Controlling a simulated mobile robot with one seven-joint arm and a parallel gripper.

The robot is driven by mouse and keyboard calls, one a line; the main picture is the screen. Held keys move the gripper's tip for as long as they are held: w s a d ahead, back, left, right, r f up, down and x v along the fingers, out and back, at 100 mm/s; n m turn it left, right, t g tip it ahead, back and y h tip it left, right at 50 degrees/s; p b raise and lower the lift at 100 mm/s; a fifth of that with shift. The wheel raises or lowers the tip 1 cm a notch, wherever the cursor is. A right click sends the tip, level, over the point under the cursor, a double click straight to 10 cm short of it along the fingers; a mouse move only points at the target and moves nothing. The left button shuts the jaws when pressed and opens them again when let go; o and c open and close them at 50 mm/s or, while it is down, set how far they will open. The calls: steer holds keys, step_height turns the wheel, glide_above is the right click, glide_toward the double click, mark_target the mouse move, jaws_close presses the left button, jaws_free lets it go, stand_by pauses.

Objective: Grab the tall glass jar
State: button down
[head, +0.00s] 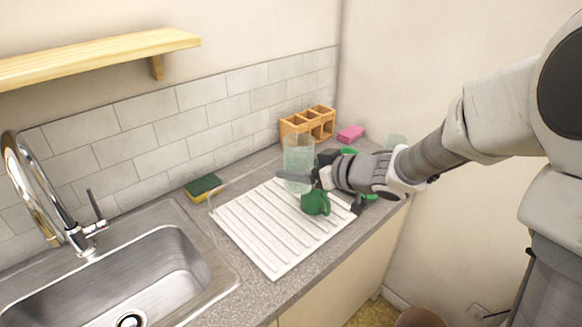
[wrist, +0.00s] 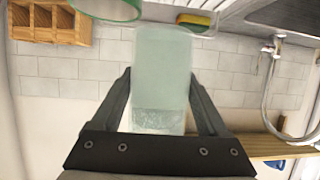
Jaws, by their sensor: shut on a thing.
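The tall glass jar (head: 298,152) is pale green and see-through. In the head view it stands upright at the back of the white drying rack. My gripper (head: 301,176) reaches in from the right and is shut on the jar. In the wrist view the jar (wrist: 163,65) sits between the two dark fingers of my gripper (wrist: 160,78), one on each side. The jar's lower end is partly hidden by a finger in the head view, and I cannot tell whether it touches the rack.
A green mug (head: 316,204) is on the drying rack (head: 262,235) just below my gripper. A wooden organizer (head: 307,124) and pink sponge (head: 350,133) stand behind. A green-yellow sponge (head: 203,187) and sink (head: 140,285) are left.

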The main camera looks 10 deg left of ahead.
steer(key=shift+d+r, duration=0.25)
steer(key=shift+d, duration=0.1)
steer(key=shift+w, duration=0.1)
stand_by(0.4)
